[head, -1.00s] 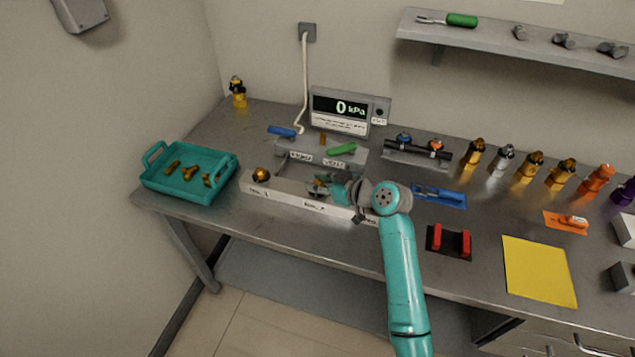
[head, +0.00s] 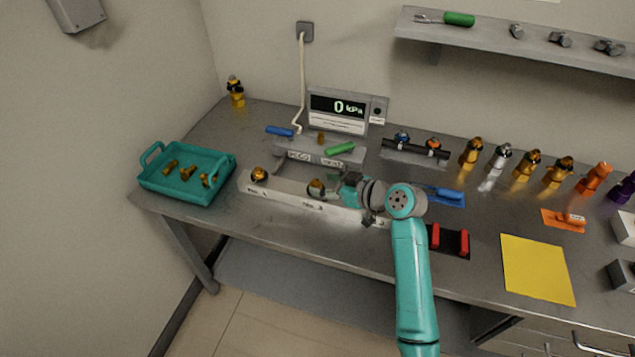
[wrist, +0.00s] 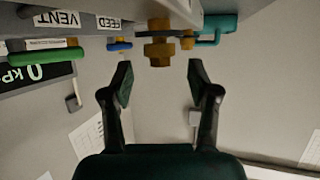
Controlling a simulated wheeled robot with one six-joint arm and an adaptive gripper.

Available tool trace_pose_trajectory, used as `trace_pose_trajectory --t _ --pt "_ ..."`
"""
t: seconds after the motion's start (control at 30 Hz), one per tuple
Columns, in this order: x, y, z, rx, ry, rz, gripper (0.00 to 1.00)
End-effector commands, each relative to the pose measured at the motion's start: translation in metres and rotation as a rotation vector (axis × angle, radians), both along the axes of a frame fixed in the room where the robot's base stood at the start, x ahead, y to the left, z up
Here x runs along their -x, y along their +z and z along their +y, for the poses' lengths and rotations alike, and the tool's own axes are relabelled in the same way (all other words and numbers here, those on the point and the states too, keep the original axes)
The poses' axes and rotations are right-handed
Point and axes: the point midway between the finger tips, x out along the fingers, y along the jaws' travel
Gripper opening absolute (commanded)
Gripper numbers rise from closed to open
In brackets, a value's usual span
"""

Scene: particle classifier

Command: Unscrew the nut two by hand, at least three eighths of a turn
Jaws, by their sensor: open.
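The brass fitting with its nut (head: 316,188), at the second station, sits on the white rail (head: 282,194) on the bench. My gripper (head: 334,188) is just to the right of it, level with it. In the wrist view the brass nut (wrist: 159,51) lies ahead of the gap between my open fingertips (wrist: 160,78). The fingers are spread on both sides and do not touch it. Another brass fitting (head: 259,174) sits at the rail's left end. Part of the second fitting's right side is hidden by my gripper in the head view.
Behind the rail is a manifold with a blue handle (head: 279,131) and a green handle (head: 339,149). The pressure display (head: 338,108) reads 0 kPa. A teal tray (head: 150,182) holds brass parts at left. A red-jawed holder (head: 449,240) stands right of my arm.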

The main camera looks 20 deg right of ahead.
Motion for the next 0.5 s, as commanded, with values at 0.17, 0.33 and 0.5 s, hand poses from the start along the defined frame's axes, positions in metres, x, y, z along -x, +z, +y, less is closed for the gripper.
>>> trace_pose_trajectory --t 0.17,0.33,0.5 --pt "0.029 0.014 -0.021 0.000 -0.004 -0.001 0.60" --pt "0.050 0.025 -0.035 0.000 -0.002 0.000 0.60" --pt "0.061 0.030 -0.042 0.001 -0.001 0.001 0.60"
